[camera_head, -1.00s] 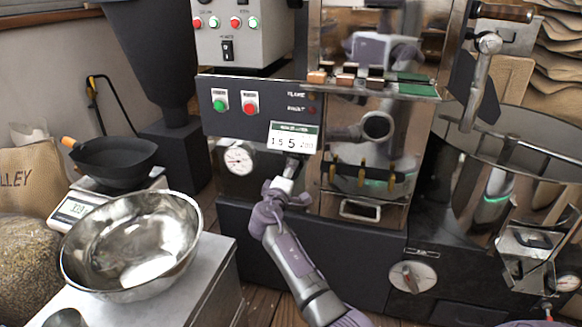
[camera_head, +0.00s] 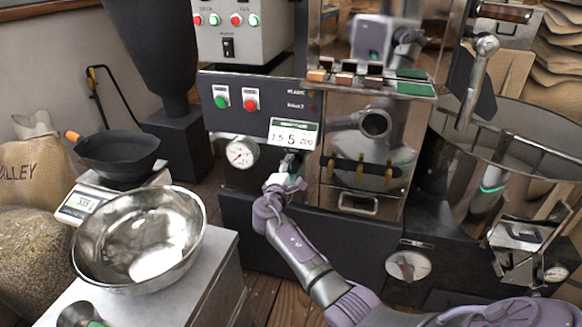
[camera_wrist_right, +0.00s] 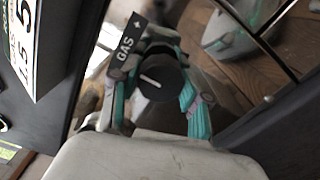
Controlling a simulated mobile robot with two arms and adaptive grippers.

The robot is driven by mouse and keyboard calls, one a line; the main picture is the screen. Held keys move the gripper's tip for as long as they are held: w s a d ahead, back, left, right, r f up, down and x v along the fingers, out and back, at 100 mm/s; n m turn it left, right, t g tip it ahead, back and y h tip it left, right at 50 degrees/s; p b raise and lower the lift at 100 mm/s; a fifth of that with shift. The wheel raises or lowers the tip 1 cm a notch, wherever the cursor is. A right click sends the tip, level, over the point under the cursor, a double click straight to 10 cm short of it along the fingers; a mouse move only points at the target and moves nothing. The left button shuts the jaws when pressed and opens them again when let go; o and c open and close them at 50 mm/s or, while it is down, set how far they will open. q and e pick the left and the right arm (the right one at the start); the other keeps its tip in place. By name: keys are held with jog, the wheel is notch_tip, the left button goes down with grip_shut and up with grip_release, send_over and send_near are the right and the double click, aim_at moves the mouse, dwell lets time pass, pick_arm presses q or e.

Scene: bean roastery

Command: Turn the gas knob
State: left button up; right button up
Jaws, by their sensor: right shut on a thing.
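The gas knob (camera_wrist_right: 163,80) is a round black knob with a white pointer line, in the middle of the right wrist view. A black GAS label (camera_wrist_right: 127,52) stands just beside it. My right gripper (camera_wrist_right: 158,100) has its teal-padded fingers on both sides of the knob and is shut on it. The pointer line is tilted, running from upper left to lower right. My left gripper is not in view.
A round gauge (camera_head: 241,153) sits left of my right gripper, with green and red buttons (camera_head: 236,98) above. A steel bowl (camera_head: 140,240) and a black pan (camera_head: 118,155) stand at the left.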

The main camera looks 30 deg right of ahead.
jog(key=o, duration=1.1)
jog(key=shift+o, duration=0.2)
jog(key=v, duration=1.2)
